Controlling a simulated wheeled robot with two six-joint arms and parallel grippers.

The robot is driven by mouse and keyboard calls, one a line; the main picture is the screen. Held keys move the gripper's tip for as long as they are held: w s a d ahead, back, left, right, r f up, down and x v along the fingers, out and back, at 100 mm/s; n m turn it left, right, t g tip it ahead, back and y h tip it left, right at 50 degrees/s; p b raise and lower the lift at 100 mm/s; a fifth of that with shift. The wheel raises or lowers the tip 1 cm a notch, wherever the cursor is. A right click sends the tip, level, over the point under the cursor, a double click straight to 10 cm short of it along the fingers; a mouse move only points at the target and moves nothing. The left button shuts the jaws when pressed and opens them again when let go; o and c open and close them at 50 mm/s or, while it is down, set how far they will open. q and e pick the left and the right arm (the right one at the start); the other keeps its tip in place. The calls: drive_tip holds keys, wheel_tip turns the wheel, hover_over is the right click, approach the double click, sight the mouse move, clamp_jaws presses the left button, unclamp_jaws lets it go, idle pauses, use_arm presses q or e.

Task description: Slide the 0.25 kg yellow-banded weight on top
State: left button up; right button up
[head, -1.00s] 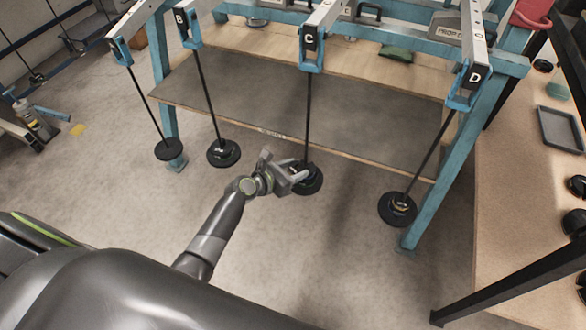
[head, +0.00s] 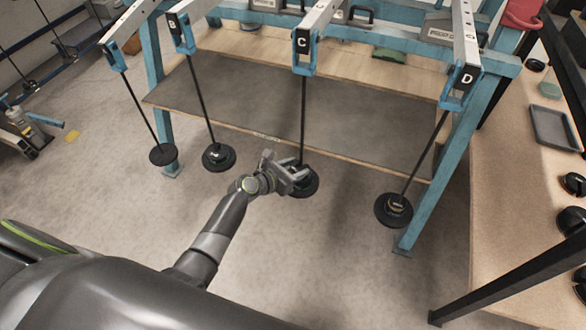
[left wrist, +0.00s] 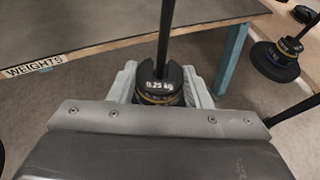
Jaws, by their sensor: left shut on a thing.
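My left gripper (head: 297,176) is shut on the yellow-banded 0.25 kg weight (left wrist: 160,84), a small black disc with white lettering. In the left wrist view the weight is between the fingers, around or against hanger C's rod (left wrist: 166,40), and its yellow band shows just below the lettering. In the head view it sits low on hanger C, above the wider black base disc (head: 303,190). The gripper hides part of the stack, so I cannot tell whether the weight touches what is below. My right gripper is not in view.
Hanger B (head: 218,157) and hanger D (head: 394,210) carry black discs; the far-left hanger has a plain disc (head: 163,154). A blue frame (head: 420,204) and a wooden shelf edge (head: 375,168) stand behind. A bench (head: 500,235) with a tray (head: 555,128) is at right.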

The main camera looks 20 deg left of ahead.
use_arm(q)
drive_tip(key=shift+w+d, duration=0.3)
drive_tip(key=shift+w, duration=0.3)
idle(0.5)
drive_tip(key=shift+f, duration=0.4)
idle(0.5)
drive_tip(key=o, duration=1)
drive_tip(key=shift+o, duration=0.2)
drive_tip(key=shift+p+v, duration=0.6)
drive_tip(key=shift+v, duration=0.4)
drive_tip(key=shift+p+v, duration=1.5)
drive_tip(key=shift+v, duration=1.05)
drive_tip(key=shift+f, duration=0.1)
